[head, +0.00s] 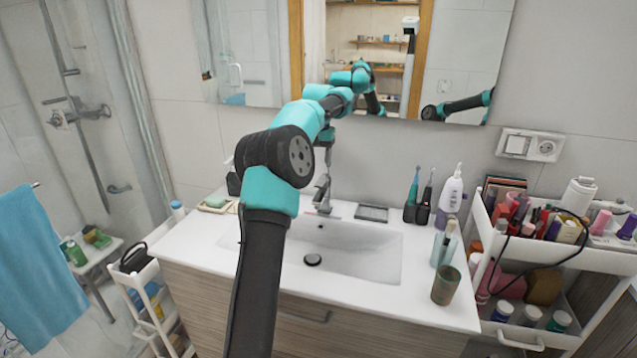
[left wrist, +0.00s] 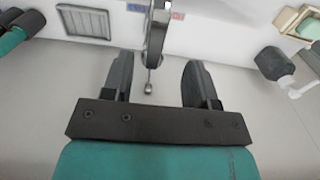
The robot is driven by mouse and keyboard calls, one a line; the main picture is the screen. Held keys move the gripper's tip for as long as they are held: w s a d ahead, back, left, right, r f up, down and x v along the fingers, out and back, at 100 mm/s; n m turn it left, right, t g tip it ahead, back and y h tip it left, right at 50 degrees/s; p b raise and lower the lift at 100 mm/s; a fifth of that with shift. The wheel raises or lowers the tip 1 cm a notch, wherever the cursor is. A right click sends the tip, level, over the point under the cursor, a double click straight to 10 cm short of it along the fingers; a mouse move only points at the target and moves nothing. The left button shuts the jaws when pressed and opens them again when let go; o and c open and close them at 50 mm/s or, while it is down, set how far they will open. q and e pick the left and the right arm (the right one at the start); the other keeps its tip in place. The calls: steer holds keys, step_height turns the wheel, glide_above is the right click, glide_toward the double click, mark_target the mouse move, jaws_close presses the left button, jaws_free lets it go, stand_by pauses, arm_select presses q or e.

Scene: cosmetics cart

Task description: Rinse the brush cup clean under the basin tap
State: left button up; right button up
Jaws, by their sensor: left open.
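The basin (head: 360,262) is white and empty, set in the countertop. Its chrome tap (head: 322,198) stands at the back; no water shows. My left arm reaches over the basin, and its gripper (head: 326,142) is at the tap, small and partly hidden in the head view. In the left wrist view the left gripper (left wrist: 157,85) is open, with the tap's lever (left wrist: 153,45) between its fingers and nothing held. A brownish cup (head: 446,287), seemingly the brush cup, stands empty-looking at the counter's front right. My right gripper is not directly in view.
A glass holder (head: 443,248) with a brush stands behind the cup. Toothbrushes (head: 412,195) and a white bottle (head: 451,192) stand at the back right. A crowded white cart (head: 485,225) borders the right. A soap dish (head: 216,203) is at the left.

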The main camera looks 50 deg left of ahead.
mark_target(318, 184)
arm_select(q)
step_height(318, 184, down, 9)
steer(key=shift+f, duration=0.2)
steer(key=shift+c, duration=0.5)
jaws_close()
